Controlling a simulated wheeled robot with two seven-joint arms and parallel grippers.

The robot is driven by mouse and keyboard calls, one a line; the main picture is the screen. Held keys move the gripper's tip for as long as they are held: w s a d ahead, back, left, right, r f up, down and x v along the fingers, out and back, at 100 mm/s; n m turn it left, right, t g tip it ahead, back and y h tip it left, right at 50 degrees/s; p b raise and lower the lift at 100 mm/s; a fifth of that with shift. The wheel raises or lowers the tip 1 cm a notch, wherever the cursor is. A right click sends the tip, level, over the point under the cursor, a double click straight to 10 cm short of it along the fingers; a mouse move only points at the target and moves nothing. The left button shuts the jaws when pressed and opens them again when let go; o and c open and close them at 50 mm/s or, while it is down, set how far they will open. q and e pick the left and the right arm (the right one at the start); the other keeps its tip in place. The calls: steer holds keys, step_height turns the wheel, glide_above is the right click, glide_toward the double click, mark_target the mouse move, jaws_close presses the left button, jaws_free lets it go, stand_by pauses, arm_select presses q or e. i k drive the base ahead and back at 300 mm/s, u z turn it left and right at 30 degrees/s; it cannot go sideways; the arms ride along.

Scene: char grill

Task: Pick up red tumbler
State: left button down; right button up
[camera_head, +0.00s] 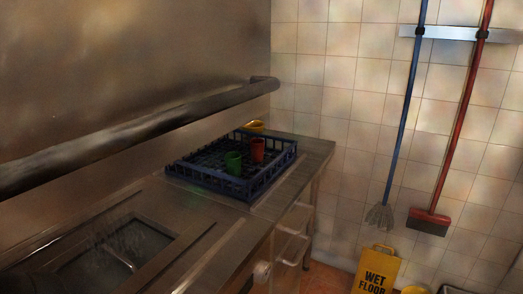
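A red tumbler (257,149) stands upright in a blue crate (217,186) on the metal counter. A green tumbler (233,163) stands in the same crate, in front of it and to its left. The green tumbler's right side is close to the red one; I cannot tell whether they touch. Neither of my grippers shows in the head view.
The metal counter (315,153) has a sunken sink (115,255) at the near left. A thick pipe (150,129) runs along the left wall above the counter. A yellow wet-floor sign (377,270) stands on the floor at right.

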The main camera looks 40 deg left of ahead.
mark_target(257, 145)
steer(key=i, duration=2.65)
steer(key=u, duration=3.8)
